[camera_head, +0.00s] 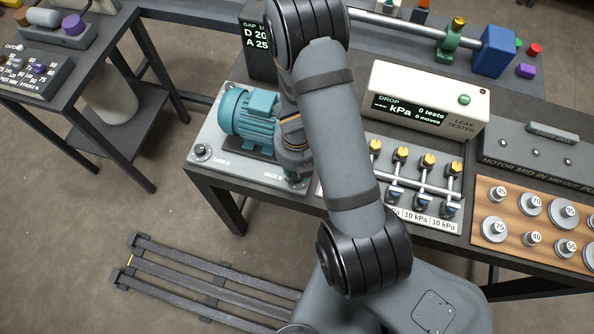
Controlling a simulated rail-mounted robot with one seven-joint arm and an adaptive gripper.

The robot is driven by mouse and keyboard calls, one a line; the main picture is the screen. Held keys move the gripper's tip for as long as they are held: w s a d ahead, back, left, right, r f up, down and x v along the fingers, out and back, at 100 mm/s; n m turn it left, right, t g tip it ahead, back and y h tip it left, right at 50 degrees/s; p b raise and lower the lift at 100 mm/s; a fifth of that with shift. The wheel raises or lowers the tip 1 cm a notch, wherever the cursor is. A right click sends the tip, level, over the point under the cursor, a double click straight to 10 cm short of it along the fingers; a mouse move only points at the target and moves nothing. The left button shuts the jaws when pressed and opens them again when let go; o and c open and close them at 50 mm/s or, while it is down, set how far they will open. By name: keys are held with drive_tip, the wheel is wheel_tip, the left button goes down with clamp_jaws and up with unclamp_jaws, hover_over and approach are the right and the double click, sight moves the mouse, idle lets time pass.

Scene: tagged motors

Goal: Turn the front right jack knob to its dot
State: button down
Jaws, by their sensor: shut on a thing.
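A teal motor (250,120) sits on a pale base plate (222,172) at the left end of the bench. The plate's front edge carries the labels JACK A and JACK B. The front left jack knob (202,151) is round and grey, near JACK A. My gripper (295,178) points down at the plate's front right corner, beside the JACK B label, partly hidden behind my own arm. It is shut on the front right jack knob, which is almost wholly covered by the fingers. The knob's dot and its pointing direction cannot be made out.
A dark display (257,48) reading D 20 and A 25 stands behind the motor. A white leak tester (425,100) and a row of brass-topped valves (400,153) are to the right. A wooden board of numbered weights (535,222) lies farther right.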

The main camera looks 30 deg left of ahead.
drive_tip(key=shift+f+m, duration=0.1)
drive_tip(key=shift+m, duration=0.2)
drive_tip(key=shift+m+b, duration=0.5)
drive_tip(key=shift+m, duration=0.5)
drive_tip(key=m, duration=0.3)
drive_tip(key=shift+m+b, duration=0.3)
drive_tip(key=shift+b, duration=0.05)
drive_tip(key=m, duration=0.5)
drive_tip(key=shift+m, duration=0.4)
drive_tip(key=c, duration=1.5)
unclamp_jaws()
drive_tip(key=shift+o, duration=0.2)
